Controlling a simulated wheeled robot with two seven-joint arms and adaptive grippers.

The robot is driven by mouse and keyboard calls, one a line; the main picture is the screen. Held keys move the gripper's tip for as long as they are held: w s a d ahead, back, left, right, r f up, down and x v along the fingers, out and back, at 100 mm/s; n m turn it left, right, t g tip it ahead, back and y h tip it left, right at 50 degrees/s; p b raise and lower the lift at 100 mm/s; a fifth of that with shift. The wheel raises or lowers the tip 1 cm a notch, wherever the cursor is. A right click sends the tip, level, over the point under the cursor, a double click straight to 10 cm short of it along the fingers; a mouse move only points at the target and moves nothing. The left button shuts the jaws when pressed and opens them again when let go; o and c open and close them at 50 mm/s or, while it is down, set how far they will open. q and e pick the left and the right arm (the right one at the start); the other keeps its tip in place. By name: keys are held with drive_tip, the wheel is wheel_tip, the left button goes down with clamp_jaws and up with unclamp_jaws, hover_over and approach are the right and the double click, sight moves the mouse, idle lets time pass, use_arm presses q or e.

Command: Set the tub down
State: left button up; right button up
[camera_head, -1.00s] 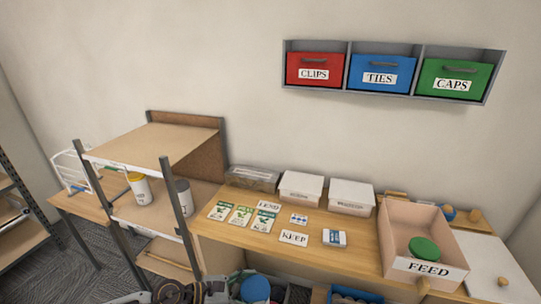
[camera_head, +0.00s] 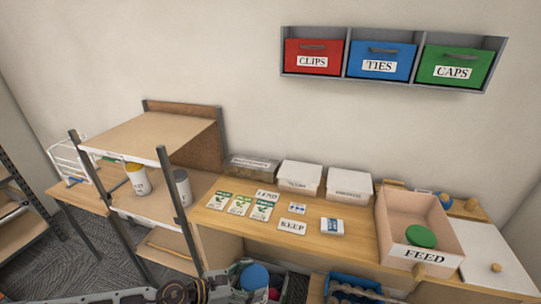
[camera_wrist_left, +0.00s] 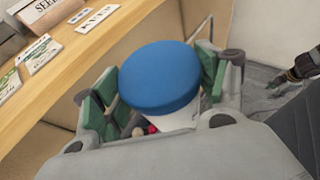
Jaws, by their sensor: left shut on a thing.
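The tub (camera_wrist_left: 160,78) has a round blue lid and a white body, most of which is hidden. In the left wrist view it sits between the green-padded fingers of my left gripper (camera_wrist_left: 158,92), which is shut on it. In the head view the blue lid (camera_head: 255,277) shows at the bottom edge, below the front of the wooden bench (camera_head: 275,222). My left arm comes in there from the left, and its gripper is hard to make out beside the lid. What lies directly under the tub is hidden.
A shelf unit (camera_head: 150,135) stands left. A blue crate (camera_head: 340,283) is below the bench.

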use_arm(q)
drive_tip(key=shift+w+f+t, duration=0.15)
drive_tip(key=shift+f+t, duration=0.05)
drive_tip(key=shift+t, duration=0.1)
